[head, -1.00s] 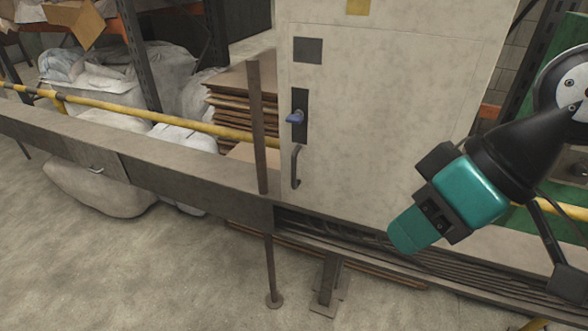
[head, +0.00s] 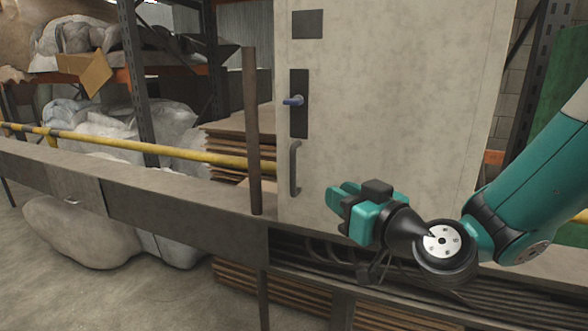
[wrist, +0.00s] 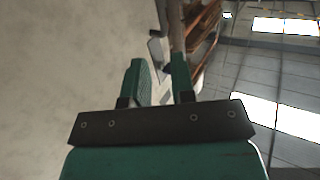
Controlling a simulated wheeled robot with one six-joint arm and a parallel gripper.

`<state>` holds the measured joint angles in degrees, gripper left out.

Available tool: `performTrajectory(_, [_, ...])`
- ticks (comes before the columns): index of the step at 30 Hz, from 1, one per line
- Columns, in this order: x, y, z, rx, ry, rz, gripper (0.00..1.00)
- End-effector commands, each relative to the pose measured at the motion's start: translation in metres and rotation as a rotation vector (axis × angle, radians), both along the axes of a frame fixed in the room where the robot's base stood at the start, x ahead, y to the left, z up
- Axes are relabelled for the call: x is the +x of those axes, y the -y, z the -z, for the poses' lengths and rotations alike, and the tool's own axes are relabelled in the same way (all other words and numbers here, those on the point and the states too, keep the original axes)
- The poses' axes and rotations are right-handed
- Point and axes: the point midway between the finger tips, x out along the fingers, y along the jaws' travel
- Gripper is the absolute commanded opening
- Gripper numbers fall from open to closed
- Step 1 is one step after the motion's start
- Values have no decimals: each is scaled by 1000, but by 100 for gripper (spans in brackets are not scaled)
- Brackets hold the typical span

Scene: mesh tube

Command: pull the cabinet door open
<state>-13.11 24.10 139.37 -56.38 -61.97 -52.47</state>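The beige cabinet door (head: 400,100) stands on the right half of the head view and looks shut. A blue lever (head: 293,101) sits on a dark plate near its left edge. A dark upright bar handle (head: 295,168) is below the lever. My green gripper (head: 338,204) is to the right of the bar handle and a little lower, apart from it and pointing left. In the wrist view its two fingers (wrist: 159,72) stand apart with nothing gripped between them. The pale door face (wrist: 70,60) fills the left of that view.
A rusty post (head: 252,130) stands just left of the door. A yellow rail (head: 130,145) and a metal beam (head: 170,195) run left from there. Stacked brown sheets (head: 235,140), sacks (head: 165,125) and shelving are behind the rail.

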Motion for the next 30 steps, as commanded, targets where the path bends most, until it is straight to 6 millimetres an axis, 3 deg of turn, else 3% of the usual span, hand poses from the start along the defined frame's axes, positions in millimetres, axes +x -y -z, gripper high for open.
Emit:
performTrajectory(3, [20, -16, -9, 0, -4, -5, 24])
performTrajectory(18, [100, -75, -5, -1, -1, -4, 24])
performTrajectory(24, [116, -87, -2, 0, -1, -4, 24])
performTrajectory(30, [120, -89, 0, 0, -3, -2, 24])
